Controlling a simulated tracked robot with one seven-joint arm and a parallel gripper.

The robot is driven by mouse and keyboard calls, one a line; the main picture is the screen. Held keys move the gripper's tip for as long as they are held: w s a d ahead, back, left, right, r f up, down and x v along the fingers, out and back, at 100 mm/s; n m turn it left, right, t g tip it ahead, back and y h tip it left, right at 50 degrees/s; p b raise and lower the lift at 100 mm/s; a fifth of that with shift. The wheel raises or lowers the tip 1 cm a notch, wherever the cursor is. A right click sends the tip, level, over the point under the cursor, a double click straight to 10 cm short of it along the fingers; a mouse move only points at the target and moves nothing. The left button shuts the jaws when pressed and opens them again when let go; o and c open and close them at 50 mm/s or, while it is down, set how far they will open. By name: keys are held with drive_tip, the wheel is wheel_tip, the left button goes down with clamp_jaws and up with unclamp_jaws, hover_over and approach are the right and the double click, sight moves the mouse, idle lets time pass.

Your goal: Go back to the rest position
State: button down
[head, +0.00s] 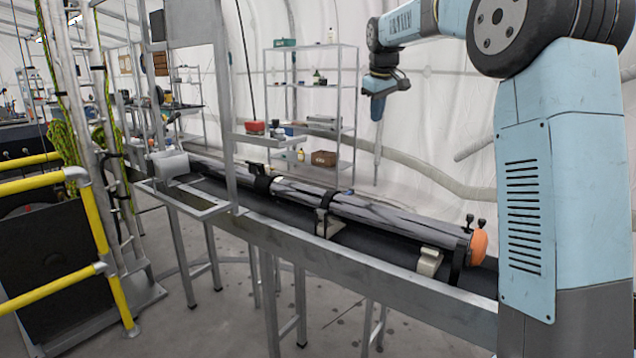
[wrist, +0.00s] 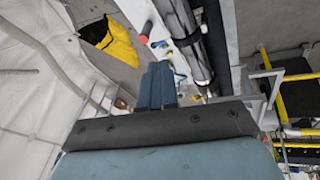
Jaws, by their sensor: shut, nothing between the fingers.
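My gripper (head: 377,180) hangs from my light-blue arm in the head view, its thin fingers pointing down. It is shut and empty, in the air above and behind the long grey tube, apart from it. In the wrist view my gripper's blue fingers (wrist: 158,68) lie side by side, closed with nothing between them. My arm rises at the right of the head view.
The long tube (head: 375,212) with an orange end cap (head: 479,246) lies clamped along a metal bench (head: 375,273). A shelf rack (head: 310,85) stands behind. Yellow railings (head: 55,228) are at the left. A yellow bag (wrist: 119,43) shows in the wrist view.

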drive_tip(key=s+d+f+m, duration=0.2)
drive_tip(key=s, duration=0.9)
drive_tip(key=s+d+f+m, duration=0.1)
drive_tip(key=s+d, duration=0.1)
drive_tip(key=s, duration=1)
drive_tip(key=s+d+f+m, duration=0.2)
drive_tip(key=s, duration=0.9)
drive_tip(key=s+d+f+m+t, duration=0.1)
drive_tip(key=s+f+m, duration=0.1)
drive_tip(key=s+f, duration=0.6)
drive_tip(key=s, duration=0.4)
drive_tip(key=shift+f, duration=0.35)
